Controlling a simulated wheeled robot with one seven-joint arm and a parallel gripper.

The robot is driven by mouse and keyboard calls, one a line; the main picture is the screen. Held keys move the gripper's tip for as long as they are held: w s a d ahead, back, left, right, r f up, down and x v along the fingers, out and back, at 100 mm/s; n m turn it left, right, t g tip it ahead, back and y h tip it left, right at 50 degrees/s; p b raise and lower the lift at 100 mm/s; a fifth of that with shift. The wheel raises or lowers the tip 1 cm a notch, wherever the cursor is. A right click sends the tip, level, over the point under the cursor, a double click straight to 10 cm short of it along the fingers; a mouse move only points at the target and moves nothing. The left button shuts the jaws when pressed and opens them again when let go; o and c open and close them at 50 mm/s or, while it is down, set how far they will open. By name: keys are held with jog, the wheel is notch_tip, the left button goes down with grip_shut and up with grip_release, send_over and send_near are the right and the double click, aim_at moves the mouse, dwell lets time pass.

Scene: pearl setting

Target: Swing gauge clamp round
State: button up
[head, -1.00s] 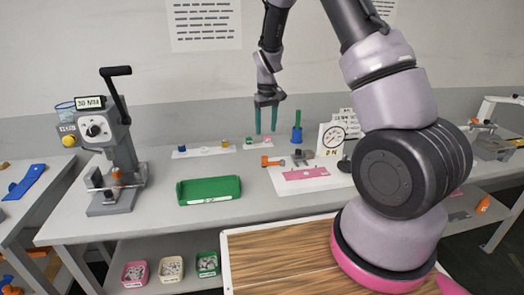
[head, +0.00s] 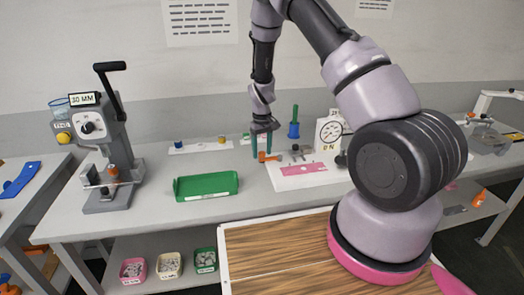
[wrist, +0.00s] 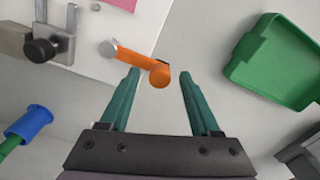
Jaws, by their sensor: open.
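An orange lever, likely the clamp's handle (head: 268,157), sits at the left edge of a white board (head: 318,179). In the wrist view the orange lever (wrist: 140,58) has a grey pivot at its left end and a round orange knob at its right end. My gripper (head: 262,155) is open above it. In the wrist view my gripper's (wrist: 160,73) teal fingertips lie to either side of the knob, with gaps; I cannot tell whether they are at its height. A grey fork-shaped fixture (wrist: 52,40) with a black knob is left of the lever. A dial gauge (head: 329,131) stands behind.
A green tray (head: 206,195) lies left of the board. A blue holder with a green rod (head: 294,130) stands behind the fixture. A grey press (head: 112,160) stands at the table's left. Bare table lies between tray and board.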

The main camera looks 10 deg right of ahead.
grip_shut()
dwell(1.4)
